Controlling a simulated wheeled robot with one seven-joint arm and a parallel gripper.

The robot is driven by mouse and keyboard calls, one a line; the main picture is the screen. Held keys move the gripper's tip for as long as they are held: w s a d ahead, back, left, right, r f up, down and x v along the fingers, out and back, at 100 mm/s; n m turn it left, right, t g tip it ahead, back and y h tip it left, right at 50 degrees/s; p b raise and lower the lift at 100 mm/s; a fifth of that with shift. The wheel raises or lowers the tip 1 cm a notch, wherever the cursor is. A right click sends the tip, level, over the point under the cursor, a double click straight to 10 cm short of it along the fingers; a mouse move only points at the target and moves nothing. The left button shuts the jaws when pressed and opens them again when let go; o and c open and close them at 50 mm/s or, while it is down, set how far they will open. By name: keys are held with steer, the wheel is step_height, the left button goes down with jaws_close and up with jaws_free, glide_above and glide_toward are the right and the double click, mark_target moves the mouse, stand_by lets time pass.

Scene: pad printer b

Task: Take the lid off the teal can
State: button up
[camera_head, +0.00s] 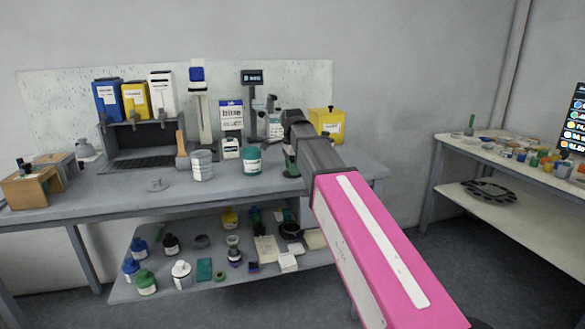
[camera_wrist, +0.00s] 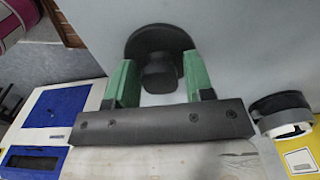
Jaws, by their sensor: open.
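The teal can (camera_head: 252,161) with a white label stands upright on the bench in the head view. I see no knob on its top, but it is too small to tell clearly whether it is open. My gripper (camera_head: 291,169) is just right of the can, low over the bench. In the wrist view my gripper (camera_wrist: 155,82) is open, its green fingers apart. A dark round lid-like piece with a knob (camera_wrist: 158,75) is between and beyond them, seemingly against the grey bench top. I cannot tell whether the fingers touch it. The teal can is not recognisable in the wrist view.
A white can (camera_head: 202,166) stands left of the teal can, and a loose grey lid with a knob (camera_head: 157,185) lies farther left. A yellow box (camera_head: 327,124), a blue-and-white box (camera_head: 231,114) and a display stand (camera_head: 251,95) are behind.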

steer(key=shift+r, duration=0.1)
steer(key=shift+r, duration=1.4)
steer(key=o, duration=0.6)
steer(key=shift+c, duration=0.2)
steer(key=shift+r, duration=0.2)
steer(key=shift+r, duration=1.3)
